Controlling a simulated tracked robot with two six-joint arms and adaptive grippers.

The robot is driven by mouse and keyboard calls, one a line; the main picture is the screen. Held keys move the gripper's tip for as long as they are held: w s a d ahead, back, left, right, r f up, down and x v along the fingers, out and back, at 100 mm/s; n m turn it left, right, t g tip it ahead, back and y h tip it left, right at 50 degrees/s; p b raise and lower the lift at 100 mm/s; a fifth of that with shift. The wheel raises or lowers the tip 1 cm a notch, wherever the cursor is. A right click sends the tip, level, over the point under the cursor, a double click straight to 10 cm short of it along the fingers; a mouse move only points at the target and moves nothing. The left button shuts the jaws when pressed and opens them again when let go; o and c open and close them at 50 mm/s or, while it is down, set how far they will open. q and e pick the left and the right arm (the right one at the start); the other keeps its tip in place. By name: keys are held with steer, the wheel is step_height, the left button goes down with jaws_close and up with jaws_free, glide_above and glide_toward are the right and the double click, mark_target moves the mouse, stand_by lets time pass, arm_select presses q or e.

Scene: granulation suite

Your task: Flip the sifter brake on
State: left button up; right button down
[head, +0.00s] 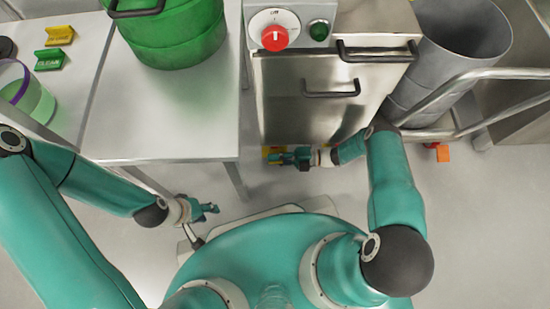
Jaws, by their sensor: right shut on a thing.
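The sifter looks to be the steel cabinet (285,100) at top centre, with a red knob, a green button and dark handles. A small yellow and red part (268,150), which looks like the sifter brake, sits low at the cabinet's front left foot. My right gripper (276,158) is at this part, shut on it, and covers much of it. Whether the brake is flipped cannot be told. My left gripper (212,208) is in front of the white table, away from the cabinet. It is too small to tell whether it is open.
A white table (165,125) at left carries a green drum (172,35). A clear vessel (28,100) and small yellow and green signs stand further left. At right are a grey bin (455,45), a steel rail (480,75) and an orange part (443,153). Floor at lower right is clear.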

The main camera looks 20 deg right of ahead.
steer(key=shift+f, duration=0.1)
steer(key=shift+s+f+n+b, duration=0.1)
steer(key=shift+f+n+b, duration=0.4)
steer(key=shift+n+b, duration=0.4)
steer(key=shift+f+n+b, duration=0.2)
steer(key=shift+n+b, duration=0.3)
steer(key=shift+n, duration=0.2)
steer(key=shift+f+n, duration=0.35)
steer(key=shift+n, duration=0.6)
steer(key=shift+f+n, duration=0.3)
steer(key=shift+n, duration=0.65)
steer(key=c, duration=1.2)
jaws_free()
steer(key=shift+c, duration=0.2)
